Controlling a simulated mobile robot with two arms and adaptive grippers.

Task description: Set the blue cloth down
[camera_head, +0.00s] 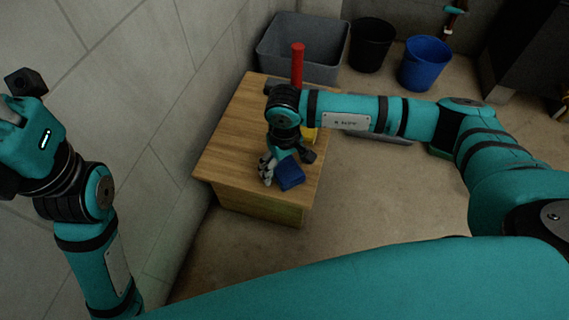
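The blue cloth (291,176) shows as a small folded block over the front part of the wooden cabinet top (230,150). My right gripper (270,173) points down over the cabinet, its grey fingers right beside the cloth's left side. I cannot tell whether the fingers are closed on the cloth, or whether the cloth touches the wood. My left gripper (12,140) is at the left edge of the view, raised in front of the wall and away from the cloth. Its fingers are mostly cut off or hidden.
A red cylinder (297,64) stands upright toward the cabinet's back. A yellow thing (309,134) is partly hidden behind my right arm. A grey bin (326,48), a black bucket (371,45) and a blue bucket (425,63) stand behind. The cabinet's left part is clear.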

